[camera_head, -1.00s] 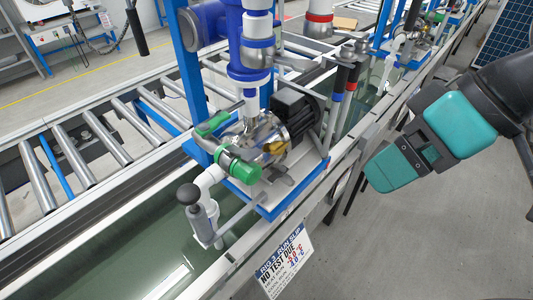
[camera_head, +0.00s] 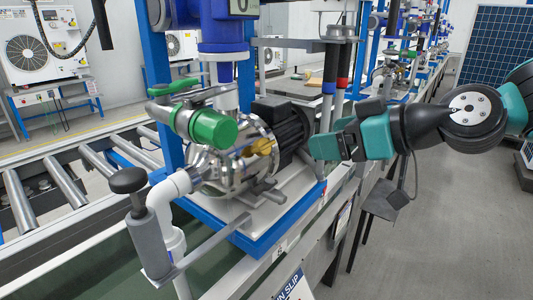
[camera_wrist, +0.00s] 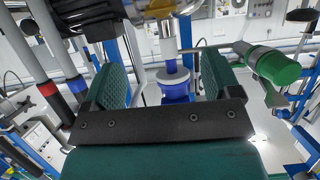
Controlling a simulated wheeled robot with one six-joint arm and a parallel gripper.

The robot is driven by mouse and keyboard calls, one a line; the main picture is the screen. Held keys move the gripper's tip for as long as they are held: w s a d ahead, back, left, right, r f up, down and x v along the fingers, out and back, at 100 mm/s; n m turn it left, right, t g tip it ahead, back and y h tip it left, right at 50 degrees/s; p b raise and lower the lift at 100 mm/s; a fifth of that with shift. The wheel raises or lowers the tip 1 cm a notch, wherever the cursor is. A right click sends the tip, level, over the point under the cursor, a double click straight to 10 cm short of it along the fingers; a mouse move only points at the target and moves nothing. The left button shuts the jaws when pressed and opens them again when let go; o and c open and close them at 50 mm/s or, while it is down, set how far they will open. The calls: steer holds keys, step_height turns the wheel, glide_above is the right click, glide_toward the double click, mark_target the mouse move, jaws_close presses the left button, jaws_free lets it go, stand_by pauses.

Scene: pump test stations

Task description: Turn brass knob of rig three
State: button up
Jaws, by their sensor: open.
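The brass knob (camera_head: 262,147) is a small golden piece on the front of the shiny steel pump (camera_head: 225,170). The pump sits on a blue-edged base plate beside a black motor (camera_head: 283,123). My gripper (camera_head: 322,146) has teal fingers and is just right of the motor in the head view, apart from the knob. In the wrist view my gripper (camera_wrist: 163,75) is open, with nothing between its fingers.
A green-capped valve (camera_head: 212,129) is left of the knob and shows in the wrist view (camera_wrist: 278,68). A grey-handled black knob (camera_head: 129,181) stands front left. Red- and blue-banded rods (camera_head: 342,85) rise behind my gripper. The floor at right is open.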

mark_target(268, 146)
steer(key=x, duration=1.5)
steer(key=shift+a+f, duration=0.1)
steer(key=shift+f, duration=0.1)
steer(key=c, duration=0.9)
